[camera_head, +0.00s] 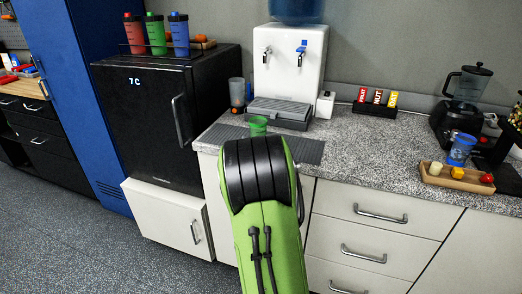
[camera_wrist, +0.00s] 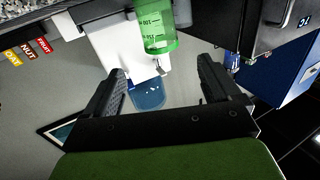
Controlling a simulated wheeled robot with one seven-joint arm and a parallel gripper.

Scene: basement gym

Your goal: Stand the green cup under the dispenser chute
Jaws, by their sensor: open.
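The green cup (camera_head: 258,126) is see-through and shows just above my arm, in front of the water dispenser; my arm hides its lower part. The white dispenser (camera_head: 290,70) stands at the back of the counter with two taps, a blue bottle on top (camera_head: 296,10) and a grey drip tray (camera_head: 279,113) below. I cannot make out a separate chute.
A dark ribbed mat (camera_head: 308,150) lies before the dispenser. A blue cup (camera_head: 461,149), a wooden tray (camera_head: 440,177) and a blender (camera_head: 464,95) are farther right. The counter (camera_head: 370,150) between is clear.

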